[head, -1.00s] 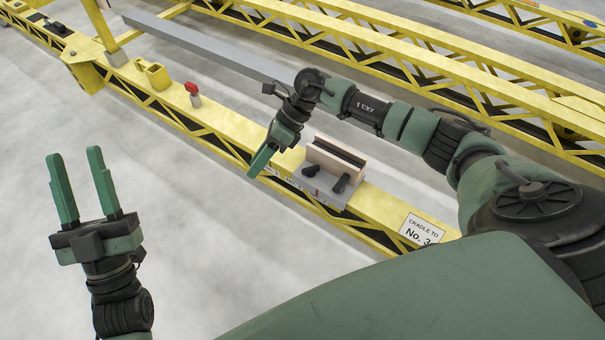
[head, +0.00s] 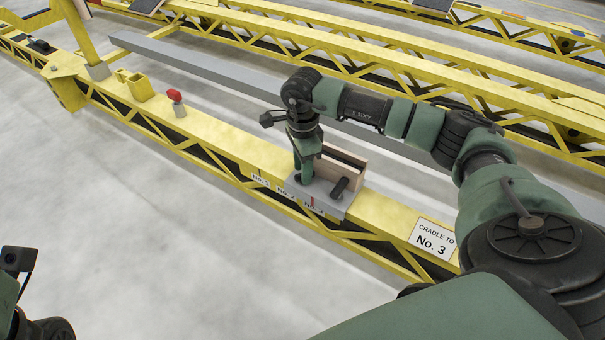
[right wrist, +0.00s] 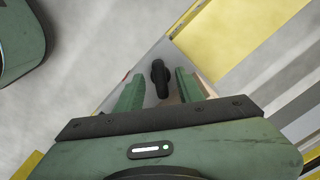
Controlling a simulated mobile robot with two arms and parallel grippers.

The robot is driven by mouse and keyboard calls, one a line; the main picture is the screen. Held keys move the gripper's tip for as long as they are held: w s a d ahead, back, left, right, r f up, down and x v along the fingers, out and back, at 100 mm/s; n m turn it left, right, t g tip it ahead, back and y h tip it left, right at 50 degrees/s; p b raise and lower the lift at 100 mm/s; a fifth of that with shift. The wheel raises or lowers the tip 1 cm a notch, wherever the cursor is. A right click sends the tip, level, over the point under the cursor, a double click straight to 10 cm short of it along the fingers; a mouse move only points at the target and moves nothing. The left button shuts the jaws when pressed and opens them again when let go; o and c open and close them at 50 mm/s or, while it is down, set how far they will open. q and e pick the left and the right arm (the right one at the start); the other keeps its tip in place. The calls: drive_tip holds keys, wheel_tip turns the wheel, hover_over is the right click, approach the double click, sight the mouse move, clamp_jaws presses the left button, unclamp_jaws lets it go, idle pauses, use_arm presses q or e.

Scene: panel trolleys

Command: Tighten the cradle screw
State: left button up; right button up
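The cradle (head: 343,168), a grey plate with pale upright blocks and a dark slot, sits on the yellow rail. One black screw handle (head: 339,188) shows at its right front; the other handle seen earlier is hidden by my right gripper (head: 304,180). The right gripper points down over the cradle's left front. In the right wrist view a black handle (right wrist: 158,78) lies between its two parted green fingers (right wrist: 158,88), with a gap on each side. A red mark (head: 312,199) on the plate is at the No. 3 label. Only part of my left arm shows, without fingers.
A sign (head: 433,238) on the rail reads "CRADLE TO No. 3". A red-topped block (head: 177,103) and a yellow bracket (head: 138,86) stand farther left on the rail. A long grey beam (head: 200,66) lies behind. The floor in front is clear.

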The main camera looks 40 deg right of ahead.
drive_tip(key=shift+f, duration=0.35)
clamp_jaws()
